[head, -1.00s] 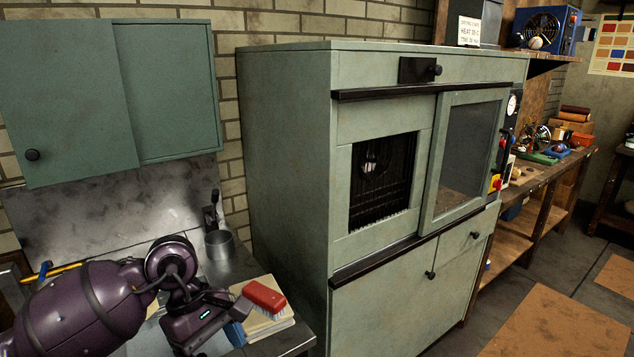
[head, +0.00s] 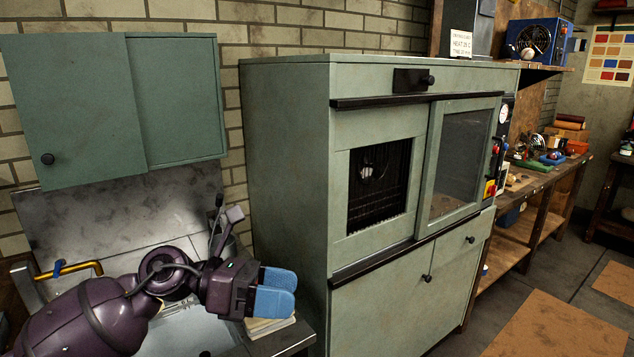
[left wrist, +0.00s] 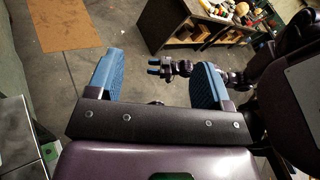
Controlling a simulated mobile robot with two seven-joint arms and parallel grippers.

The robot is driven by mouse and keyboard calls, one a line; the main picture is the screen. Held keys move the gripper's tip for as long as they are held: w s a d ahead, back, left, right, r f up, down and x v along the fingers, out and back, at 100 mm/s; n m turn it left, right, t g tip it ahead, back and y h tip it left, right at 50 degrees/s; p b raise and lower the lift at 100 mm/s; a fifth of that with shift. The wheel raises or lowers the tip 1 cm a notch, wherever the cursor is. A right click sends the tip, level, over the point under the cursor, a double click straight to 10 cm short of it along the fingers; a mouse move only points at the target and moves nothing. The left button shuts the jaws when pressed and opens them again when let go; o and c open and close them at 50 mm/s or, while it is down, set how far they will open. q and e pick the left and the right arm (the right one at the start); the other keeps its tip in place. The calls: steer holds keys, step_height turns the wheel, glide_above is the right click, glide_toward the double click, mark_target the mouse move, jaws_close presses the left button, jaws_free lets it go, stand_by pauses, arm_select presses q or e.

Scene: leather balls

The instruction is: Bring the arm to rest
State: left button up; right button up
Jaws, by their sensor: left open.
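My left gripper (head: 275,290) shows at the lower left of the head view, its blue fingers above a pale stack (head: 268,326) at the counter's right end. In the left wrist view my left gripper (left wrist: 158,80) has its two blue fingers wide apart, with nothing held between them. My right gripper (left wrist: 154,67) shows small and farther off between those fingers, its blue tips pointing left. It is too small to tell whether it is open.
A tall green cabinet (head: 285,165) stands just right of my left gripper. A green wall cupboard (head: 75,110) hangs above the counter and sink. A yellow tap (head: 80,268) is at the left. A cluttered workbench (head: 535,180) stands at the right, beside open floor.

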arm_select(q)
steer(key=w+a+r+n+t+h, duration=0.1)
steer(key=w+a+n+t+h, duration=0.15)
steer(key=n+t, duration=0.5)
steer(key=w+a+r+n+t+h, duration=0.1)
steer(key=w+a+n+t, duration=0.3)
steer(key=n, duration=0.7)
steer(key=a+f+n+t+y, duration=0.4)
steer(key=f+n+y, duration=0.3)
steer(key=n, duration=0.3)
steer(key=a+f+n+t+y, duration=0.4)
steer(key=f+n+y, duration=0.35)
steer(key=n, duration=0.25)
steer(key=s+a+f+n+g+y, duration=0.2)
steer(key=s+a+f+n+g, duration=0.1)
steer(key=s+f, duration=0.8)
steer(key=s+a+f+n+g+y, duration=0.3)
steer(key=s+f+n, duration=0.4)
steer(key=s+f, duration=0.5)
steer(key=shift+a+f+g+y, duration=0.3)
steer(key=shift+a+f+g, duration=0.35)
steer(key=shift+a, duration=0.35)
